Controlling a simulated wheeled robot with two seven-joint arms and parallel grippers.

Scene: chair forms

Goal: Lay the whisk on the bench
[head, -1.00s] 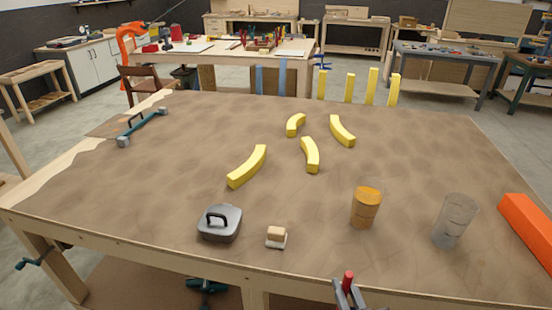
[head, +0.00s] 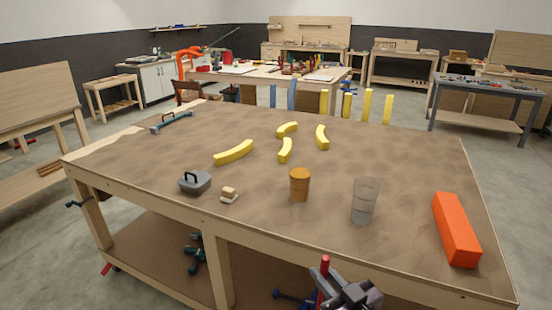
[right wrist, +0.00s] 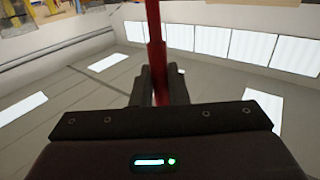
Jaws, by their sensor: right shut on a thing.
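My right gripper (head: 325,283) is low at the front edge of the bench (head: 400,165), in front of its side rather than over its top. It is shut on a thin red rod, the visible part of the whisk (head: 325,264). The rod stands upright between the fingers and also shows in the right wrist view (right wrist: 155,45). The whisk's wire end cannot be made out. My left gripper is not in view.
On the bench are several yellow curved blocks (head: 233,152), a grey lidded box (head: 195,182), a small brush-like block (head: 229,194), an amber cup (head: 299,184), a clear glass (head: 364,201) and an orange block (head: 455,230).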

